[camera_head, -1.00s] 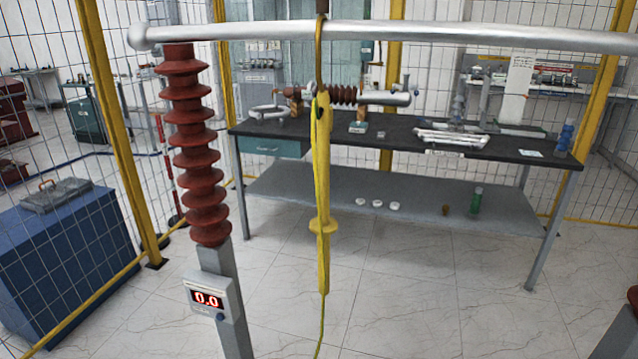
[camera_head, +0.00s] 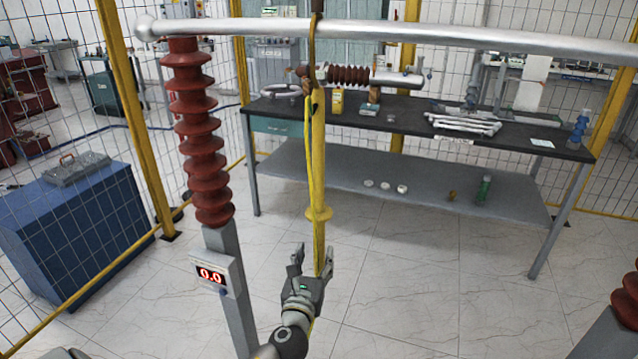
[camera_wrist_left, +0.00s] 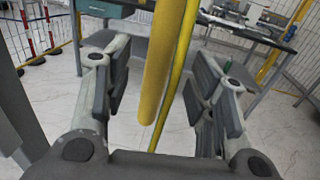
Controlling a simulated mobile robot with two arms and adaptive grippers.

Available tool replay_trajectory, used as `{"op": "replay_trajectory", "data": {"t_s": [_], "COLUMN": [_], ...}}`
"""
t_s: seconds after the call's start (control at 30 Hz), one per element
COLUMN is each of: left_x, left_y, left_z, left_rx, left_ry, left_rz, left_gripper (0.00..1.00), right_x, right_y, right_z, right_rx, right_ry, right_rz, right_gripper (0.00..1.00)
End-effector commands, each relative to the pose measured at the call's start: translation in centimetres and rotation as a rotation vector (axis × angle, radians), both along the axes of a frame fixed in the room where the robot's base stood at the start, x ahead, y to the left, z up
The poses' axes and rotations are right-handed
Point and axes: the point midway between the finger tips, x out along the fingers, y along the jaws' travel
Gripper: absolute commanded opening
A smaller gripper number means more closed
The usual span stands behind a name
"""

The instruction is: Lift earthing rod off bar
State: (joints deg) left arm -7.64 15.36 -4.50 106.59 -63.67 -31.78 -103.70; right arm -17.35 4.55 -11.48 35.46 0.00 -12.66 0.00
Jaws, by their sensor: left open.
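The yellow earthing rod (camera_head: 318,160) hangs upright from the horizontal silver bar (camera_head: 400,36) by a hook at its top. A green-yellow cable runs down along it. My left gripper (camera_head: 311,262) is open at the rod's lower end, below its yellow collar. In the left wrist view the rod (camera_wrist_left: 165,65) and its cable stand between the two open fingers (camera_wrist_left: 157,95), with gaps visible on both sides. Whether the rod is within the fingers' depth is hard to tell. My right gripper is not in view.
A red ribbed insulator (camera_head: 200,130) on a grey post with a 0.0 display (camera_head: 211,275) stands left of the rod. A dark workbench (camera_head: 400,120) with parts is behind. A blue cabinet (camera_head: 75,230) stands at left. Another red insulator (camera_head: 627,295) is at lower right.

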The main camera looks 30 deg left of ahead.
Motion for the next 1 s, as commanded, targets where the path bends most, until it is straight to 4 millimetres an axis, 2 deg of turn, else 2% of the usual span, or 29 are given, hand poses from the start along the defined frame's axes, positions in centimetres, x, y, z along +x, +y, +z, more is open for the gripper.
{"op": "replay_trajectory", "data": {"t_s": [0.17, 0.5, 0.77, 0.87, 1.0], "left_x": [1.1, 5.0, 5.3, 5.3, 5.3], "left_y": [0.5, 2.0, 2.1, 2.1, 2.1], "left_z": [-0.1, -0.4, -0.5, -0.5, -0.5], "left_rx": [-0.001, -0.002, -0.003, -0.003, -0.003], "left_ry": [0.001, 0.0, 0.001, 0.001, 0.001], "left_rz": [0.001, 0.001, 0.0, 0.0, 0.0], "left_gripper": [0.51, 0.51, 0.51, 0.42, 0.24], "right_x": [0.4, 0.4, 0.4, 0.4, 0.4], "right_y": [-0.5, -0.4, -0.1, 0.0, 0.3], "right_z": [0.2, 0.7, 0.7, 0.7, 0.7], "right_rx": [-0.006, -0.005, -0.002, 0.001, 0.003], "right_ry": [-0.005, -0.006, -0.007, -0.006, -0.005], "right_rz": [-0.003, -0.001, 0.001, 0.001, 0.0], "right_gripper": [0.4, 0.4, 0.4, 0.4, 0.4]}}
